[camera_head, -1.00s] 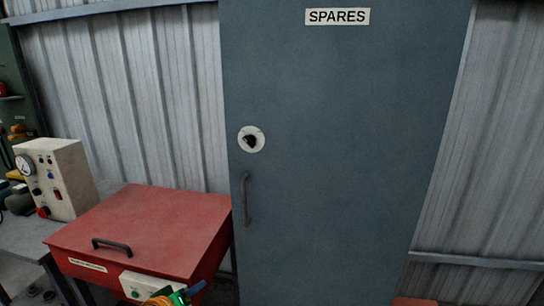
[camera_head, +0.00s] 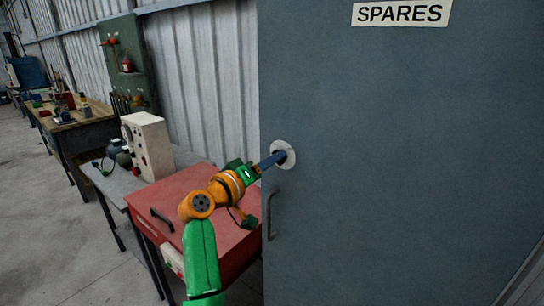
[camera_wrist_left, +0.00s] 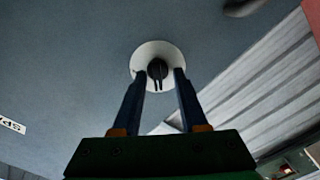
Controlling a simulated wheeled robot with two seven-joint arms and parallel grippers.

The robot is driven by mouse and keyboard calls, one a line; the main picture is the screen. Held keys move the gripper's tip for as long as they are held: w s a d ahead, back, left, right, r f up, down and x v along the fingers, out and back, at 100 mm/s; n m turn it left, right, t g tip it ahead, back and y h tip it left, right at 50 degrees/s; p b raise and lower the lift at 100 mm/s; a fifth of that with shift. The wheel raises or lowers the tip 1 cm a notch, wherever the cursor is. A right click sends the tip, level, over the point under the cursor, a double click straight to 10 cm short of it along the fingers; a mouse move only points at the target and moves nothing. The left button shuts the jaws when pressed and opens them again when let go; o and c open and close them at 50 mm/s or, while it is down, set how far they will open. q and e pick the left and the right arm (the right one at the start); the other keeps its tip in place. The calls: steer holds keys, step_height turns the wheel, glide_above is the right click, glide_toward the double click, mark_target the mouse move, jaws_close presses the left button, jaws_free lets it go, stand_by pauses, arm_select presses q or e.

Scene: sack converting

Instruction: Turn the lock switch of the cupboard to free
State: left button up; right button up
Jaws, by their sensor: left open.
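The blue-grey cupboard door (camera_head: 390,150) carries a SPARES sign and a round white lock plate (camera_head: 290,149). In the left wrist view the white plate (camera_wrist_left: 142,54) has a dark switch knob (camera_wrist_left: 157,68) at its middle. My left gripper (camera_head: 279,157) reaches to the plate from the left and hides the knob in the head view. In the left wrist view its two blue fingers (camera_wrist_left: 160,74) stand apart on either side of the knob, with gaps visible; contact cannot be told. My right gripper is out of view.
A dark door handle (camera_head: 268,214) sits just below the lock plate. A red box-like machine (camera_head: 185,173) stands under my left arm. A beige control box (camera_head: 148,145) stands on a grey table left of it. Floor at the far left is clear.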

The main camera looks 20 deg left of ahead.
arm_select(q)
steer(key=shift+d, duration=0.4)
steer(key=shift+s+a, duration=0.15)
steer(key=shift+a, duration=0.1)
jaws_close()
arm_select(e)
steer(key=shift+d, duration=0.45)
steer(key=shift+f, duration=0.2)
arm_select(q)
steer(key=m+b, duration=0.4)
steer(key=m, duration=1.3)
steer(key=shift+a+r+m+b, duration=0.1)
steer(key=shift+r+m+b, duration=0.05)
steer(key=shift+m+b, duration=0.25)
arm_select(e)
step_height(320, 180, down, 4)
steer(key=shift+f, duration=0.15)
arm_select(q)
jaws_free()
